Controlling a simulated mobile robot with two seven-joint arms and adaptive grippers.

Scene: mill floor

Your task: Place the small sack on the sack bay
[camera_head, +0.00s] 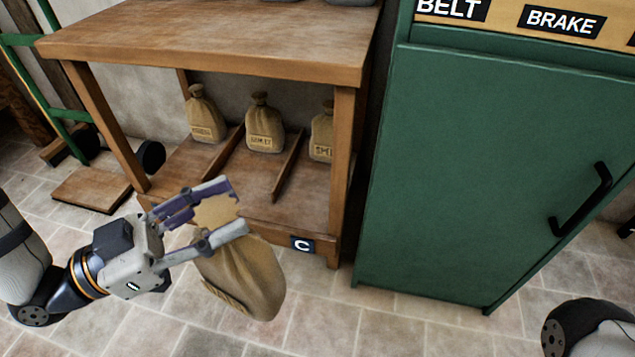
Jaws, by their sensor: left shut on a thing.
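My left gripper (226,208) is shut on the neck of a small tan sack (243,277). The sack hangs below the fingers, slightly tilted, in front of the wooden table's lower shelf. The lower shelf (298,207) is split by low wooden dividers into bays and carries a "C" label on its front edge. Three similar sacks stand upright toward the back of it: one at left (205,117), one in the middle (264,125) and one at right (321,134), partly hidden by a table leg. I cannot tell which part is the sack bay. My right gripper is out of view.
The wooden tabletop (215,42) overhangs the shelf, and its front legs flank the opening. A green cabinet (470,170) with a black handle stands close at right. A green hand truck (92,190) stands at left. The tiled floor in front is clear.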

